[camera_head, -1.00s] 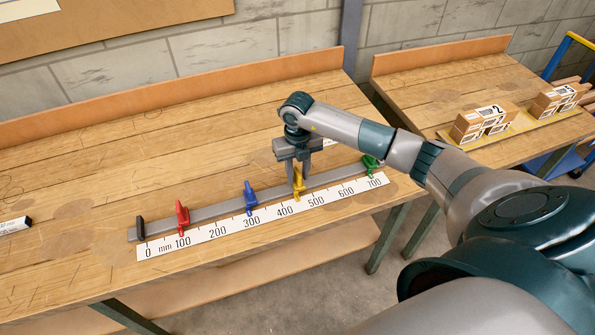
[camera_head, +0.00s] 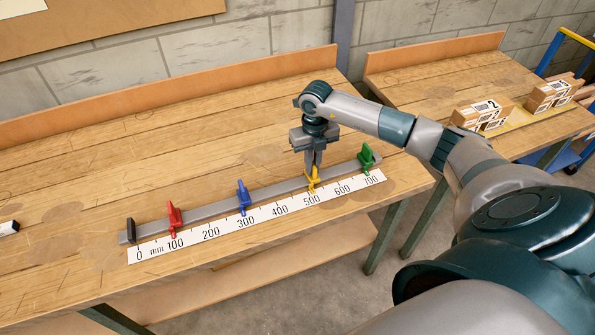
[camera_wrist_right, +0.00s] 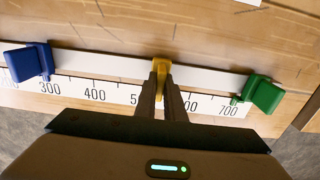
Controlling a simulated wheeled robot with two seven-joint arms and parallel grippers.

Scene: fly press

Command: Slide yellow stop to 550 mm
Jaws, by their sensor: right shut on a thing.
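The yellow stop (camera_head: 312,181) sits on the grey rail (camera_head: 275,191), with its pointer near the 500 mark or slightly past it on the white scale (camera_head: 260,220). The exact reading is hard to tell. My right gripper (camera_head: 313,167) points down from above and is shut on the yellow stop. In the right wrist view the yellow stop (camera_wrist_right: 161,67) shows at the fingertips (camera_wrist_right: 163,88), which partly cover the 500 and 600 labels. My left gripper is not in view.
On the same rail, a red stop (camera_head: 174,217) is near 100, a blue stop (camera_head: 243,196) near 300, and a green stop (camera_head: 366,157) near 700. A black end block (camera_head: 131,230) is at the left. The rail between yellow and green is clear.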

